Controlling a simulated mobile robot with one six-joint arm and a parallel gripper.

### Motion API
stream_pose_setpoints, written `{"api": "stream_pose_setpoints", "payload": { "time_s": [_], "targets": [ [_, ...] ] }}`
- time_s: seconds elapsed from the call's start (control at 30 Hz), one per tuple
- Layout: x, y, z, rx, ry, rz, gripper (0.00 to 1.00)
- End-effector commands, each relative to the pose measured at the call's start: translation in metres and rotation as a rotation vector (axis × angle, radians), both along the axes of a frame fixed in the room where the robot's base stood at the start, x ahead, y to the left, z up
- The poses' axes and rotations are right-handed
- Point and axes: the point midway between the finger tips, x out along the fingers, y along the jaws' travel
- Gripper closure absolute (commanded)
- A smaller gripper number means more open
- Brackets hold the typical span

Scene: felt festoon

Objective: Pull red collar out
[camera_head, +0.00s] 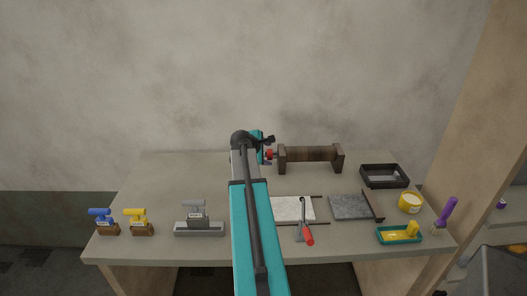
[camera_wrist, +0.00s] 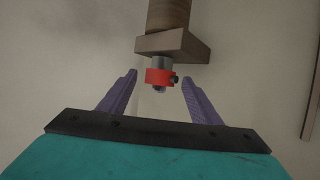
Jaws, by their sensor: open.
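The red collar (camera_wrist: 159,77) is a short ring with a dark screw knob on its right side in the wrist view. It sits around a grey metal shaft (camera_wrist: 161,62) that comes out of a wooden end block (camera_wrist: 173,44). In the head view the collar (camera_head: 269,155) shows at the left end of the wooden roller. My gripper (camera_wrist: 160,78) is open, with one purple finger on each side of the collar and visible gaps between. The fingers do not appear to touch it. My arm partly hides the area left of the collar in the head view.
The wooden roller (camera_head: 311,154) lies between two end blocks at the back of the table (camera_head: 160,180). A black tray (camera_head: 384,176) stands to its right. A white slab (camera_head: 293,208), a grey slab (camera_head: 349,207) and a red-handled tool (camera_head: 308,235) lie in front.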

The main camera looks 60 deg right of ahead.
Motion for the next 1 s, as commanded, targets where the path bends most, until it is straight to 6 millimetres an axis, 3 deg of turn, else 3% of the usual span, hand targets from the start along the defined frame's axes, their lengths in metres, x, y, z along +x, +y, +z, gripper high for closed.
{"api": "stream_pose_setpoints", "payload": {
  "time_s": [0.5, 0.53, 0.8, 1.0],
  "targets": [
    [0.0014, -0.0097, -0.009, 0.0, -0.001, 0.001, 0.42],
    [0.0014, -0.0096, -0.009, 0.0, -0.001, 0.001, 0.44],
    [0.0021, -0.0096, -0.0081, -0.002, -0.001, 0.003, 0.87],
    [0.0039, -0.0096, -0.0067, -0.006, -0.003, 0.004, 0.87]
  ]
}}
